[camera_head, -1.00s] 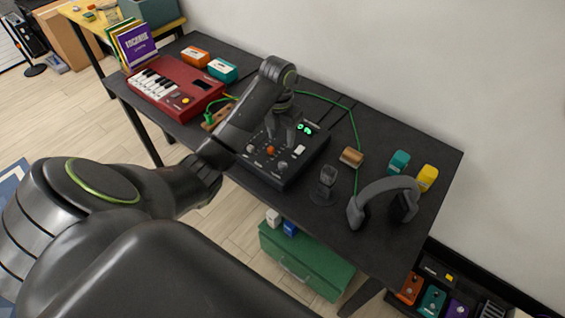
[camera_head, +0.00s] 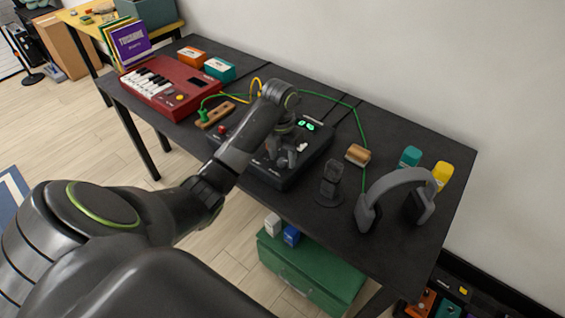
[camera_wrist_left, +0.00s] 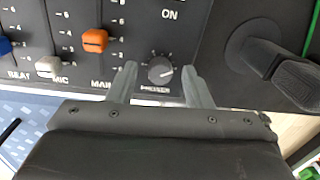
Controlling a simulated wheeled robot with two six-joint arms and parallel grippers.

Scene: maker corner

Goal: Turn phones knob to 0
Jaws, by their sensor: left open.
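The phones knob (camera_wrist_left: 160,70) is a dark round knob with a pale pointer line and a printed scale around it. In the left wrist view it lies between the fingertips of my left gripper (camera_wrist_left: 160,80), which is open, with a finger on each side and a gap to each. The label below the knob is partly hidden. The knob sits on the black mixer (camera_head: 262,176) on the dark table. In the head view my left gripper (camera_head: 284,158) is over the mixer and covers part of its panel. My right gripper is not in view.
An orange slider cap (camera_wrist_left: 95,40) and a white one (camera_wrist_left: 48,66) lie left of the knob. A microphone on a round base (camera_head: 329,190) stands right of the mixer, with grey headphones (camera_head: 398,180) beyond. A red keyboard (camera_head: 172,85) is at the left.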

